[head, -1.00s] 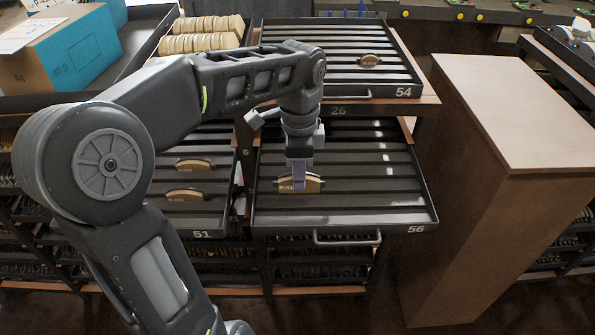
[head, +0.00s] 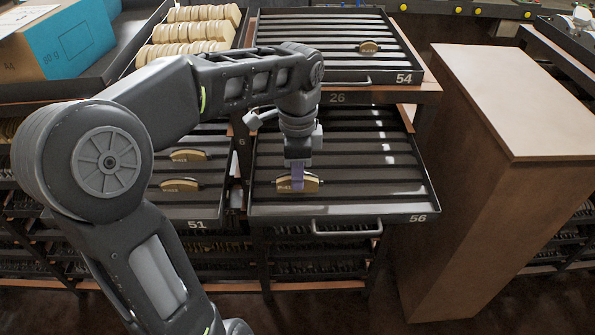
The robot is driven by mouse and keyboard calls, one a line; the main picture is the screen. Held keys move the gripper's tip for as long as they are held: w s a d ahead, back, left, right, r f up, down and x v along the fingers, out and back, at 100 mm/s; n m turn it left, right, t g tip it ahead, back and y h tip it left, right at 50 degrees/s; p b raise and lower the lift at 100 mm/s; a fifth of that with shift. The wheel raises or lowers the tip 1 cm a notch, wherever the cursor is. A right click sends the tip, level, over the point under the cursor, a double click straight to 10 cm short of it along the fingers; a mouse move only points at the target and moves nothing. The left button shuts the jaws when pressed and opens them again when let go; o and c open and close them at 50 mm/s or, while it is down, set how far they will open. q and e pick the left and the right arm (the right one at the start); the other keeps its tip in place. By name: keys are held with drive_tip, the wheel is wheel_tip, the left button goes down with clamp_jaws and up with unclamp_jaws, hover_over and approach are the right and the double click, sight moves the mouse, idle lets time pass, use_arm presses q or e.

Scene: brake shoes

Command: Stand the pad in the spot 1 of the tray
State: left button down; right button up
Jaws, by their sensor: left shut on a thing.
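My left gripper (head: 298,178) points down over the front left part of the slotted tray marked 56 (head: 400,207). It is shut on a brass-coloured brake pad (head: 312,182). The pad stands upright on its long edge, its face toward me, at one of the front rows of the tray. I cannot tell whether its lower edge is seated in a slot. My right gripper is out of view. No spot numbers can be read inside the tray.
Tray 54 (head: 404,79) above holds one pad (head: 369,47). Tray 51 (head: 197,224) at left holds two pads. A brown cabinet (head: 505,110) stands at right. Pale pads fill a tray at upper left, beside a blue and brown box (head: 68,45). The right of tray 56 is empty.

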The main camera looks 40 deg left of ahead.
use_arm(q)
drive_tip(key=shift+f+b, duration=1.3)
drive_tip(key=shift+f, duration=1)
drive_tip(key=c, duration=1.3)
unclamp_jaws()
drive_tip(key=shift+r, duration=0.1)
wheel_tip(320, 180, up, 8)
drive_tip(key=shift+s+d+f+p, duration=0.1)
drive_tip(key=shift+f+p, duration=0.05)
drive_tip(key=shift+p, duration=0.25)
drive_tip(key=shift+f, duration=0.1)
